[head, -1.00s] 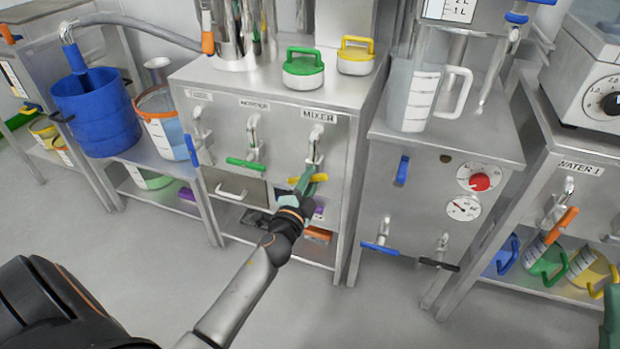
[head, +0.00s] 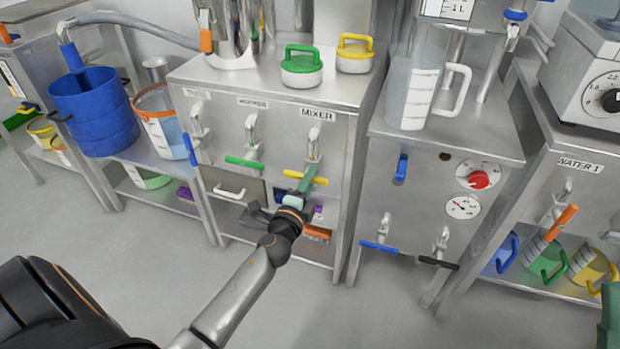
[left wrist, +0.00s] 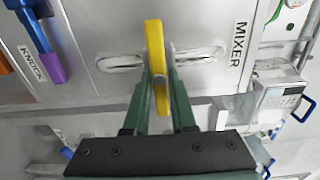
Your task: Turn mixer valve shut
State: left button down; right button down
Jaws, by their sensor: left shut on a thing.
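The mixer valve's yellow handle (head: 320,180) sits below the MIXER label (head: 318,114) on the steel cabinet front, under a silver spout (head: 314,140). It lies crosswise, its right end slightly lower. My left gripper (head: 304,185) is shut on the handle, and its green fingers hide part of it. In the left wrist view the yellow handle (left wrist: 155,45) stands between the two green fingers (left wrist: 157,105). A green piece at the right edge of the head view looks like part of my right gripper (head: 610,315); its fingertips cannot be made out.
A green valve handle (head: 244,162) and a blue one (head: 190,150) are on the same front, to the left. A drawer handle (head: 229,192) is below. The floor in front is clear.

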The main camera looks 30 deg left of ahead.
pick_arm(q)
jog(key=shift+r, duration=0.1)
jog(key=c, duration=0.8)
grip_release()
jog(key=shift+o, duration=0.2)
jog(key=b+v, duration=0.1)
jog(key=v, duration=1.1)
jog(key=shift+s, duration=0.2)
jog(key=shift+d, duration=0.1)
